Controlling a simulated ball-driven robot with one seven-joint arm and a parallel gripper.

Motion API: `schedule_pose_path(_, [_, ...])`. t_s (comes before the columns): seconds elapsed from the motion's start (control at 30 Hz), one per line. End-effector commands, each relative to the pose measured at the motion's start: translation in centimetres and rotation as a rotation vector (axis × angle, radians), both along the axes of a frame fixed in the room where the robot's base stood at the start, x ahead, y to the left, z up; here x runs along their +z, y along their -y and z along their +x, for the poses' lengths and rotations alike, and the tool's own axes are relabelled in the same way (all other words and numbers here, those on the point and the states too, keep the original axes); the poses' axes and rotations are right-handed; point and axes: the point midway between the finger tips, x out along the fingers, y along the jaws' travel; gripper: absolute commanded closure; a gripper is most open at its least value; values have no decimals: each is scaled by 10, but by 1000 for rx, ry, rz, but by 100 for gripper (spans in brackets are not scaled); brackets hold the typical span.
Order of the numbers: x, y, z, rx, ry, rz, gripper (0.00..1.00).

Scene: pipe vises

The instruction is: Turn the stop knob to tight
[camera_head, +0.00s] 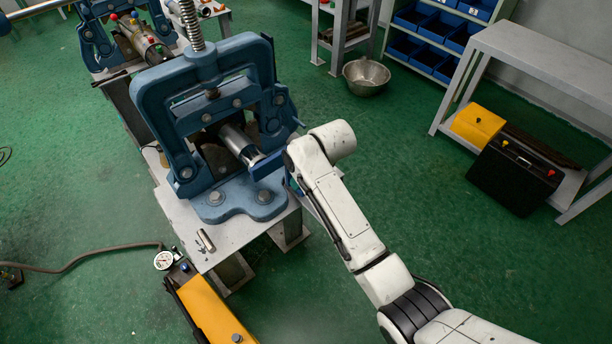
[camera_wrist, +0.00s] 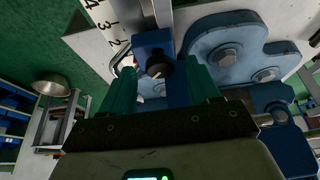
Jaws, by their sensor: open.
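The stop knob (camera_wrist: 159,66) is a small black round knob on a blue stop block (camera_wrist: 150,42) in the wrist view. The block sits by a white scale with black numbers (camera_wrist: 112,22). My gripper (camera_wrist: 161,75) is open, with one teal finger left of the knob and one right of it. Gaps show on both sides, and whether the fingers reach the knob's depth is unclear. A small pale mark shows on the knob, but its setting cannot be read. In the head view the blue block (camera_head: 268,165) shows beside my wrist; the knob is hidden there.
A large blue pipe vise (camera_head: 205,75) holds a metal pipe (camera_head: 238,143) on a grey bench (camera_head: 215,250). The vise's blue foot (camera_wrist: 228,50) is close right of my fingers. A short metal cylinder (camera_head: 206,240) lies on the bench. Green floor (camera_head: 440,190) is free at right.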

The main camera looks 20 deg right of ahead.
Motion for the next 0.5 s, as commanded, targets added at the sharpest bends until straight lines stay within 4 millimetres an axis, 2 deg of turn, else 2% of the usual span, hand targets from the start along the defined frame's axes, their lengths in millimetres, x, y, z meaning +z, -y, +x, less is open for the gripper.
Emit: schedule_pose_path(0.5, [80, 10, -31, 0, 4, 0, 39])
